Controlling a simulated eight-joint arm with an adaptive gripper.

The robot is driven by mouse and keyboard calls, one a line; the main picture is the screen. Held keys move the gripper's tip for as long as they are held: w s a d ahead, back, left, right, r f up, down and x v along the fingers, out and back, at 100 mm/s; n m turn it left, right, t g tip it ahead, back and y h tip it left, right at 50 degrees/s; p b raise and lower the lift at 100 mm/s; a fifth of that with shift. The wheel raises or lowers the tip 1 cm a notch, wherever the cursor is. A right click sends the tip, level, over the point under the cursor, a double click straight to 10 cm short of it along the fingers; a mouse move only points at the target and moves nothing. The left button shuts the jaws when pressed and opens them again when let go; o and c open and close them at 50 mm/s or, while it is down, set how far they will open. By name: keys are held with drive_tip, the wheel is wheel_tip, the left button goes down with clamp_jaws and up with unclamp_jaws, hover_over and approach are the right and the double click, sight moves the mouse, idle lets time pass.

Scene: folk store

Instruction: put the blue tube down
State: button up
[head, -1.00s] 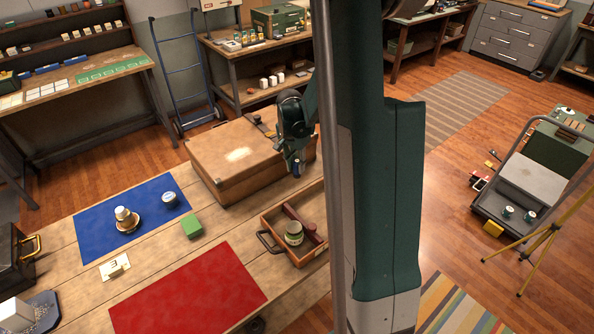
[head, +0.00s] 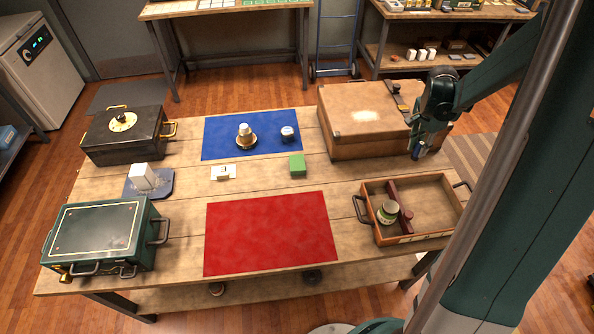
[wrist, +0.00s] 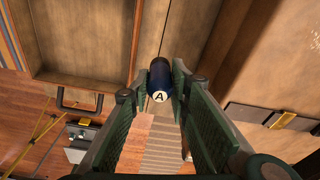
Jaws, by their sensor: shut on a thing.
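My gripper (head: 422,142) is at the right front corner of the big wooden case, pointing down. It is shut on the blue tube (wrist: 160,80), which has a dark end and a pale end marked with a letter A in the wrist view. The tube sits between both finger pads. In the head view the tube (head: 419,150) is small and partly hidden by the fingers. It appears held above the table, beside the case; its exact height is hard to tell.
The wooden case (head: 350,120) stands left of my gripper. In front is a wooden tray (head: 436,205) with a jar (head: 387,212) and a reddish bar. A blue mat (head: 220,135) and a red mat (head: 270,235) lie left. A green block (head: 297,165) sits between them.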

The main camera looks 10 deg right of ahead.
drive_tip(key=shift+r, duration=0.85)
drive_tip(key=r, duration=0.3)
drive_tip(key=shift+w+a+r, duration=0.15)
drive_tip(key=shift+a+r, duration=0.2)
drive_tip(key=shift+a, duration=0.05)
drive_tip(key=w+a+n+b, duration=0.1)
drive_tip(key=w+a+n, duration=0.2)
drive_tip(key=a, duration=1.4)
drive_tip(key=w+a+n, duration=0.2)
drive_tip(key=a+n, duration=0.1)
drive_tip(key=a, duration=1.5)
drive_tip(key=s+a+n+t+y+b, duration=0.1)
drive_tip(key=s+a+n, duration=0.45)
drive_tip(key=a, duration=1.15)
drive_tip(key=s+a+n+b, duration=0.15)
drive_tip(key=s+a, duration=0.65)
drive_tip(key=a, duration=0.9)
drive_tip(key=shift+w+a+f+p, duration=0.1)
drive_tip(key=shift+f+p, duration=0.45)
drive_tip(key=shift+f, duration=2.05)
